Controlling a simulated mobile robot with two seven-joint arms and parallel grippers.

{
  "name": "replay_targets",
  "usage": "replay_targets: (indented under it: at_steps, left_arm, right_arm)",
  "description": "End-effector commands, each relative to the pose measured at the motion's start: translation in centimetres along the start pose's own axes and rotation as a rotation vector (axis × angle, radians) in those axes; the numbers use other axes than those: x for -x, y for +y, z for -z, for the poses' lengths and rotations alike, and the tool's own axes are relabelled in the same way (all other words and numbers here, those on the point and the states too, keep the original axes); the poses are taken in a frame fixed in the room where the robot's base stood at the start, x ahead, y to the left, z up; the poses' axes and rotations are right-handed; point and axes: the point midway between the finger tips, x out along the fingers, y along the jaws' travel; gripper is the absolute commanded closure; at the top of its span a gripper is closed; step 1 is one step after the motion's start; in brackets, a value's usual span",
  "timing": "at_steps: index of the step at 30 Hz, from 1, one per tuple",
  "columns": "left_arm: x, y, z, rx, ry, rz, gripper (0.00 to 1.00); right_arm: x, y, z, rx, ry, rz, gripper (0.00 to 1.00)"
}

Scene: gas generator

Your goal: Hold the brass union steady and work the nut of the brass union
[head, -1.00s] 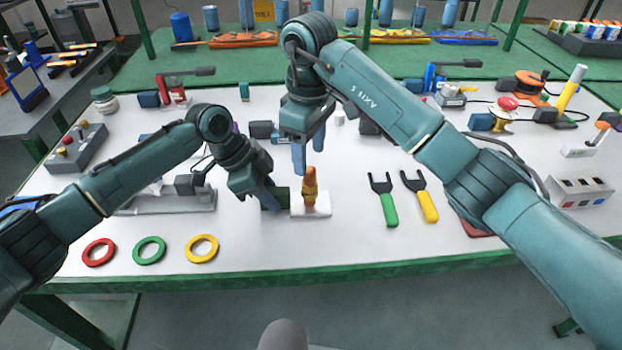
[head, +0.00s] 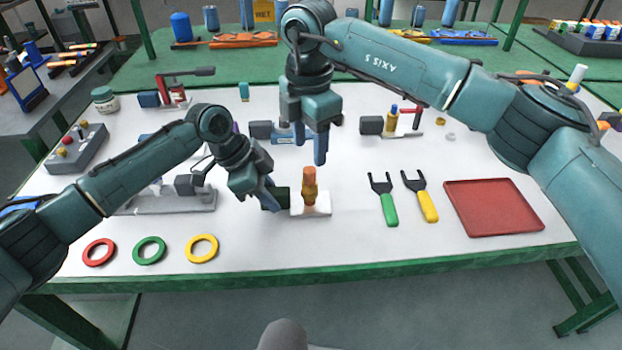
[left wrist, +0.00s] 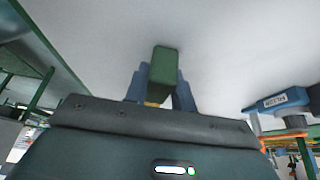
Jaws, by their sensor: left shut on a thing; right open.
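The brass union (head: 310,186) stands upright on a small white base (head: 320,211) near the front middle of the table. Its upper part looks orange, with a yellowish band below; the nut is too small to tell apart. My left gripper (head: 272,196) is shut on a dark green block (head: 280,203) just left of the white base; whether the block joins the base cannot be told. The left wrist view shows the green block (left wrist: 164,72) between the blue fingers. My right gripper (head: 310,146) is open and empty, pointing down behind and above the union, apart from it.
A green fork tool (head: 388,208) and a yellow one (head: 427,203) lie right of the union, with a red tray (head: 492,207) beyond. Red, green and yellow rings (head: 202,248) lie at the front left. A grey fixture (head: 175,203) is behind my left arm. The table in front of the union is clear.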

Motion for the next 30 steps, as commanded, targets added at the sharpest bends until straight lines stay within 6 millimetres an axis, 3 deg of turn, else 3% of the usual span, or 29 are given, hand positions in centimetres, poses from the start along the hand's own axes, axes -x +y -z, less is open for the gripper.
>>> replay_targets:
  at_steps: [18,30]
  left_arm:
    - [0.0,0.0,0.0,0.0,0.001,0.0,1.0]
    - [0.0,0.0,0.0,0.0,0.001,0.001,1.0]
  right_arm:
    - [-7.5,0.0,0.0,0.005,0.0,0.001,0.51]
    - [-8.8,0.0,0.0,0.006,0.0,0.0,0.51]
